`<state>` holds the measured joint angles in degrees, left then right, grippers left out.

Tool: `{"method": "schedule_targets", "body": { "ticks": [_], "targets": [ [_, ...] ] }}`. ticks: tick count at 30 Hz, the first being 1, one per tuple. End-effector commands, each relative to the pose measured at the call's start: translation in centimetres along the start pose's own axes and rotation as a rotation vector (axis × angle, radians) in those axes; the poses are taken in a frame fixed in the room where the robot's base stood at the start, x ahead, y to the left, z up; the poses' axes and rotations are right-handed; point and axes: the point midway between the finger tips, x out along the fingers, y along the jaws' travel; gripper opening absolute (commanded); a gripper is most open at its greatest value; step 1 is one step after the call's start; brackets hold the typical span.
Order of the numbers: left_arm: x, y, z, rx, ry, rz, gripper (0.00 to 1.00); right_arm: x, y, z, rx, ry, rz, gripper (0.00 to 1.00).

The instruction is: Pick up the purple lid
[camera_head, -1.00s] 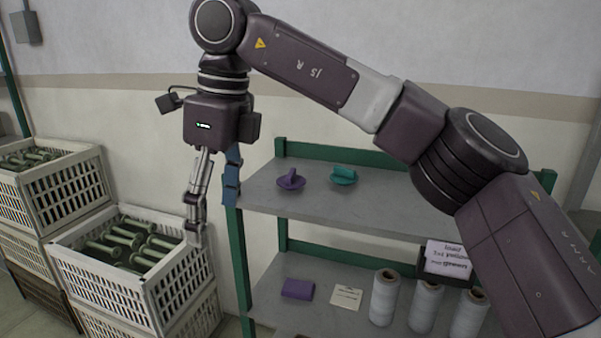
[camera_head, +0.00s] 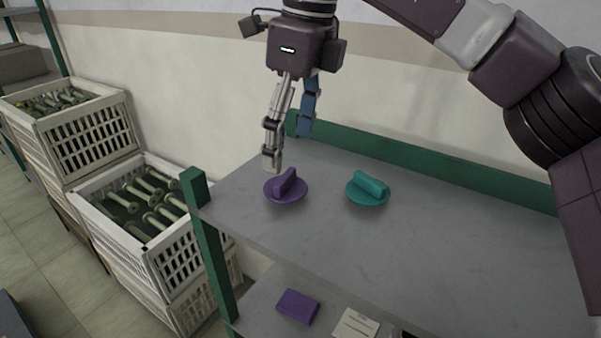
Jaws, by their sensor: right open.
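The purple lid (camera_head: 287,186) lies on the upper grey shelf near its left end, a round disc with a raised bar handle on top. My right gripper (camera_head: 287,155) is open and empty, pointing down, just behind and above the purple lid in the picture. Its light finger tip overlaps the area at the lid's far edge; I cannot tell whether it touches. Its blue finger hangs farther right. A similar teal lid (camera_head: 368,188) lies to the right on the same shelf. My left gripper is not in view.
The upper shelf (camera_head: 420,250) is mostly bare to the right. A green post (camera_head: 207,240) stands at its left corner and a green rail (camera_head: 430,170) runs along the back. White crates (camera_head: 150,245) with green bobbins stand left. A purple block (camera_head: 297,307) lies on the lower shelf.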

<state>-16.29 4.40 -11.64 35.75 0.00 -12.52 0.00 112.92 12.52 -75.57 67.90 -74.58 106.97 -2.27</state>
Motion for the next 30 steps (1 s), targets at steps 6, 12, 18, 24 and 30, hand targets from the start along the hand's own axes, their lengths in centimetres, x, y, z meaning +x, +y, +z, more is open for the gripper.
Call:
{"method": "schedule_targets", "body": {
  "ticks": [6, 12, 18, 24, 30],
  "targets": [
    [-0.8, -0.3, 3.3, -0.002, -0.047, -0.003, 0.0, 2.5, -0.1, -0.1, 0.001, 0.002, 0.001, 0.74],
    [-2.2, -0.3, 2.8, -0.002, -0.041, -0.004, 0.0, 5.2, -0.1, -0.1, 0.002, 0.003, 0.003, 0.74],
    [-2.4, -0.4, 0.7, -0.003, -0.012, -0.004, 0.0, 7.2, -0.1, -0.1, 0.002, 0.001, 0.002, 0.74],
    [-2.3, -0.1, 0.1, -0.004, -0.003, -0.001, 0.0, 7.3, -0.1, -0.1, 0.002, 0.0, 0.001, 0.74],
    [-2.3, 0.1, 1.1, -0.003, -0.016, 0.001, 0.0, 7.3, -0.1, -0.1, 0.002, 0.0, 0.001, 0.54]
  ]
}}
